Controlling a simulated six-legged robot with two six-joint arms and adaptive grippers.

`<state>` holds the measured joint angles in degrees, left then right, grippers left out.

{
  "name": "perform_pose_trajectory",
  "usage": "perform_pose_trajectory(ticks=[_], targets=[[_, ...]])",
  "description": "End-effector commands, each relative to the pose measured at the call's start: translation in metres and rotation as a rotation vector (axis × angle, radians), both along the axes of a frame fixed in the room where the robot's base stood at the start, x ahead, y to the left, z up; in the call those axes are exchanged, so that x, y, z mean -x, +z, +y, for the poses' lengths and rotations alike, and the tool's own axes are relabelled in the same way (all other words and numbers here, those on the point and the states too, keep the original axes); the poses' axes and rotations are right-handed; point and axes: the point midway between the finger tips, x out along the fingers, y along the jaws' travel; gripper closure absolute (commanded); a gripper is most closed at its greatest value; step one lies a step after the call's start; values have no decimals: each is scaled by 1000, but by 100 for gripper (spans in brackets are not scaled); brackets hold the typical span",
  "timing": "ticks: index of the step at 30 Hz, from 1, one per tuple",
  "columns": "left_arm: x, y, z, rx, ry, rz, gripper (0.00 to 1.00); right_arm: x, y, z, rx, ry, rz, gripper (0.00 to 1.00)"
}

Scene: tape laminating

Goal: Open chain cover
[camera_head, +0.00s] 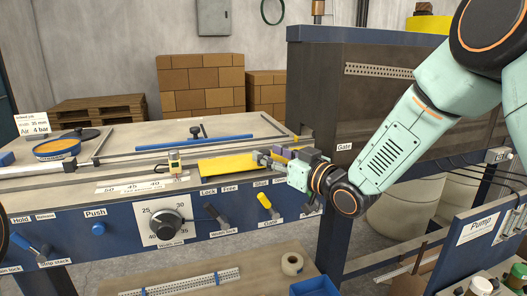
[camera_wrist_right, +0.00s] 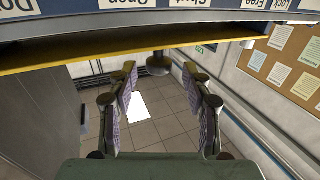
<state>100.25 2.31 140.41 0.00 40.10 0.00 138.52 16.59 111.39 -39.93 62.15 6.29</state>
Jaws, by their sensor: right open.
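A flat yellow panel (camera_head: 225,166), which may be the chain cover, lies on the bench top in the head view. My right gripper (camera_head: 267,158) is at the panel's right end; I cannot tell whether they touch. In the right wrist view a long yellow-edged plate (camera_wrist_right: 150,47) crosses the top, under a blue strip with upside-down labels. I cannot tell whether this plate is the same panel. My left gripper is not in view.
The bench front (camera_head: 105,226) carries a dial (camera_head: 167,223), a yellow-handled lever (camera_head: 268,206) and other levers. A large dark housing (camera_head: 345,95) labelled Gate stands on the right. A lower shelf holds a tape roll (camera_head: 292,264) and a blue bin (camera_head: 314,287).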

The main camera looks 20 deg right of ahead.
Motion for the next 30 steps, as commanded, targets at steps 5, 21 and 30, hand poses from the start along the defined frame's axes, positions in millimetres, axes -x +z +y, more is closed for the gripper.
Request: perform_pose_trajectory(ticks=[5,21,30], targets=[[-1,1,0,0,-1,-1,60,-19,-1,9,3,2,1,50],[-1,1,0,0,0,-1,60,-28,0,12,0,2,1,62],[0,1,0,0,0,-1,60,-28,0,12,0,2,0,87]])
